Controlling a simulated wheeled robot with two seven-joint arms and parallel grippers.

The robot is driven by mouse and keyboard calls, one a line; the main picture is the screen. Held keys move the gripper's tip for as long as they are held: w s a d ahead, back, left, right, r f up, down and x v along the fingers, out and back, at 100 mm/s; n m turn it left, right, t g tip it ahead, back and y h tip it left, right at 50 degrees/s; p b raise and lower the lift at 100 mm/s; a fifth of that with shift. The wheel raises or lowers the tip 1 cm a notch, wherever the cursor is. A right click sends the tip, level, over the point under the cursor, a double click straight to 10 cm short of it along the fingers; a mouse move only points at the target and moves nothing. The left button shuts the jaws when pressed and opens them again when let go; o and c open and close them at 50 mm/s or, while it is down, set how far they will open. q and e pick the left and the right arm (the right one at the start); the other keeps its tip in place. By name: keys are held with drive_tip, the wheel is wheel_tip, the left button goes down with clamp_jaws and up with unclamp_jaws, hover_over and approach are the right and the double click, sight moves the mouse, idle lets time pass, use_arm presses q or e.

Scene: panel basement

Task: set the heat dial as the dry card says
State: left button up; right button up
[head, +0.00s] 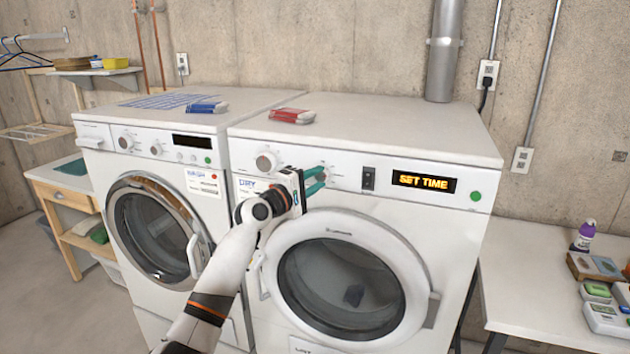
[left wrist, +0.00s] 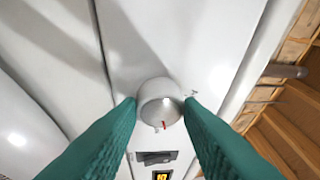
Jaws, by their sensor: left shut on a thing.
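My left gripper (head: 320,178), with teal fingers, reaches the control panel of the right-hand machine. In the left wrist view its fingers are shut on a round white dial (left wrist: 159,100) with a red mark at its rim. The dial's lettering is too small to read. A second white dial (head: 266,161) sits further left on the same panel. The dry card (head: 244,186) is on the panel's left, partly hidden by my gripper; its small print is unreadable. My right gripper does not show.
A display (head: 424,181) reads SET TIME, between a dark rocker switch (head: 369,178) and a green button (head: 475,196). The round door (head: 340,285) below is shut. Another machine (head: 150,165) stands left. A white table (head: 540,285) holds small items at right.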

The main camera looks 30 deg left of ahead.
use_arm(q)
drive_tip(key=shift+r+m+g+p, duration=0.1)
drive_tip(key=shift+m+g+p, duration=0.3)
drive_tip(key=shift+m, duration=0.9)
drive_tip(key=o, duration=1)
drive_tip(key=shift+c, duration=0.2)
drive_tip(key=shift+s+a+b, duration=0.1)
drive_tip(key=shift+s+b, duration=0.2)
drive_tip(key=shift+s, duration=0.2)
drive_tip(key=s+a+b, duration=0.1)
drive_tip(key=s+b, duration=0.2)
drive_tip(key=s, duration=0.8)
drive_tip(key=shift+a, duration=0.3)
